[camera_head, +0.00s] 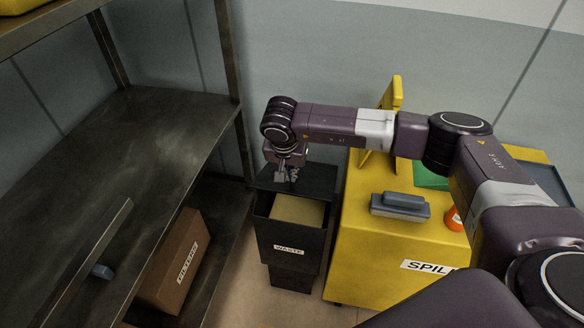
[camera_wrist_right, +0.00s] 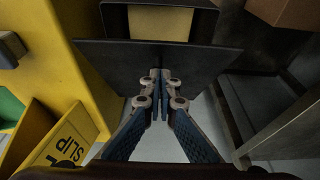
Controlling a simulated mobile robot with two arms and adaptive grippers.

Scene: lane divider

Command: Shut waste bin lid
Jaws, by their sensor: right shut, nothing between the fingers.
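The dark waste bin (camera_head: 284,240), with a WASTE label on its front, stands on the floor with its top open and a tan inside showing. Its dark lid (camera_head: 318,182) is raised at the back of the bin. In the right wrist view the lid (camera_wrist_right: 205,62) is a broad dark plate beside the open bin (camera_wrist_right: 115,22). My right gripper (camera_head: 287,178) is over the lid at the back of the bin. In the wrist view its shut, empty fingertips (camera_wrist_right: 160,80) overlap the lid's edge; I cannot tell whether they touch it. My left gripper is not in view.
A yellow cabinet (camera_head: 375,255) marked SPILL stands close on the bin's right, with a grey-blue block (camera_head: 400,206) and an orange item (camera_head: 453,218) on top. A dark metal shelf (camera_head: 135,130) with a cardboard box (camera_head: 173,262) is at left. The wall is close behind.

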